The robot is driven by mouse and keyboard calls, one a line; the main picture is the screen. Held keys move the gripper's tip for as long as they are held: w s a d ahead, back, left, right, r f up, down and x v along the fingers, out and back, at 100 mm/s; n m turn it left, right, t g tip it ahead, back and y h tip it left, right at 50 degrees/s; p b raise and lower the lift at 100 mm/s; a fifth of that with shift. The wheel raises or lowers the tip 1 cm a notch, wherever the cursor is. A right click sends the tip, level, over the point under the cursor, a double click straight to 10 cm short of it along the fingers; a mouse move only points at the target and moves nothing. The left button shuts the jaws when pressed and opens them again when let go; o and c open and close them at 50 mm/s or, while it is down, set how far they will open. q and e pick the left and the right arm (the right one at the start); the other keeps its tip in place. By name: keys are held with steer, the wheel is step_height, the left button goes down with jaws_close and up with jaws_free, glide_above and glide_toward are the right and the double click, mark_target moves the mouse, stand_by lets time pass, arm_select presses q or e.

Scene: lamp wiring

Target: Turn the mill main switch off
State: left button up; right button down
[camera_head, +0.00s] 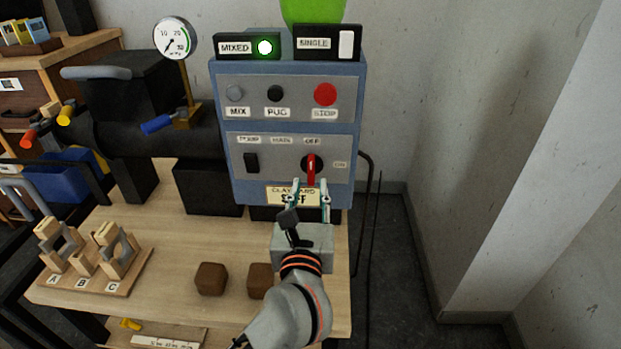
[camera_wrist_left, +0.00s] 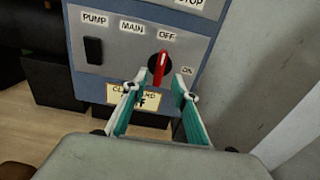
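The main switch is a red rotary handle (camera_head: 311,168) on a black round base, on the lower grey panel of the blue control box (camera_head: 226,160). Its handle stands nearly upright, its upper end towards the OFF label (camera_head: 312,141); the ON label (camera_head: 340,165) is to its right. It also shows in the left wrist view (camera_wrist_left: 160,68), tilted slightly right at the top. My left gripper (camera_head: 309,184) is open, with its two fingers (camera_wrist_left: 151,90) apart just below and in front of the handle. Whether the fingers touch the handle I cannot tell. My right gripper is not in view.
A black rocker switch (camera_head: 251,162) sits left on the same panel. Above are a red stop button (camera_head: 325,94) and a green-lit MIXED sign (camera_head: 248,46). Two brown blocks (camera_head: 211,278) and a wooden A-B-C rack (camera_head: 90,270) stand on the table. A black pipe runs right of the box.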

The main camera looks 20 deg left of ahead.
arm_select(q)
steer(key=v, duration=0.6)
steer(key=shift+s, duration=0.3)
steer(key=shift+r, duration=0.1)
